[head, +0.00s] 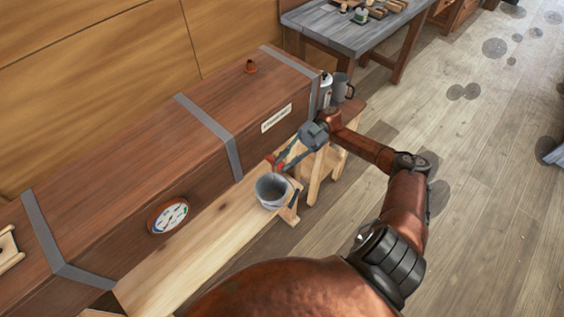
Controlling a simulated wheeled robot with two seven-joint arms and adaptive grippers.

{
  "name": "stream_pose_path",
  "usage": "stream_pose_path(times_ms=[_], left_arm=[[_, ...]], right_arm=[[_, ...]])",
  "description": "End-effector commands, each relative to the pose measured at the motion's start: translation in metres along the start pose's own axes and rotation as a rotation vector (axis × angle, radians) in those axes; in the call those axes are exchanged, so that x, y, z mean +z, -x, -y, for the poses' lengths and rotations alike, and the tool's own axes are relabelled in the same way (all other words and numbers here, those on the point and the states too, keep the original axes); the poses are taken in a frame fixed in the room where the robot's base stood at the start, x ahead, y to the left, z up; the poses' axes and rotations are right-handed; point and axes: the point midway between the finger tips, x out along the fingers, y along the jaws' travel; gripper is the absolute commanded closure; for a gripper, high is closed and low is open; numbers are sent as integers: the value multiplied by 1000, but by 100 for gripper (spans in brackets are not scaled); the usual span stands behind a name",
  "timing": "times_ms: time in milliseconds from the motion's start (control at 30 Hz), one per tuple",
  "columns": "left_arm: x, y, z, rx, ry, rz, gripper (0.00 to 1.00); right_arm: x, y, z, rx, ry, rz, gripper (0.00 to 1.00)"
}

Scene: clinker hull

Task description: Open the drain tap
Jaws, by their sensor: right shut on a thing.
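The long brown wooden steam box (120,195) with grey metal bands runs diagonally across the left of the head view. A small red part, seemingly the drain tap's handle (270,159), shows low on the box's front near its right end. My right gripper (279,161) reaches in from the right and is shut on it. The fingers hide most of the tap, so its turn angle cannot be told. A grey bucket (270,203) stands just below on the pale plank. My left gripper is not in view.
A round dial gauge (169,216) is on the box front. A spray can (325,90) and a grey mug (341,88) stand beyond the box's right end. A grey-topped workbench (345,36) is at the back. Floor at right is mostly clear.

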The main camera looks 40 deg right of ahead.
Motion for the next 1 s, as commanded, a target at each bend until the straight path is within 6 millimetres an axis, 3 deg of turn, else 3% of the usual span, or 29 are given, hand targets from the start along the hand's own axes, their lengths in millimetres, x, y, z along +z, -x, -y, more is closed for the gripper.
stream_pose_path(times_ms=[67,100,333,667,1000], left_arm=[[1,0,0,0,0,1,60],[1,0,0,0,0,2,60],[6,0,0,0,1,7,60],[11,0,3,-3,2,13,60],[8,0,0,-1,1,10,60]], right_arm=[[0,0,0,0,0,1,100],[0,0,0,0,0,1,81],[0,-1,-1,-2,0,0,66],[1,2,-1,-2,-1,1,66],[1,50,-2,1,0,3,66]])
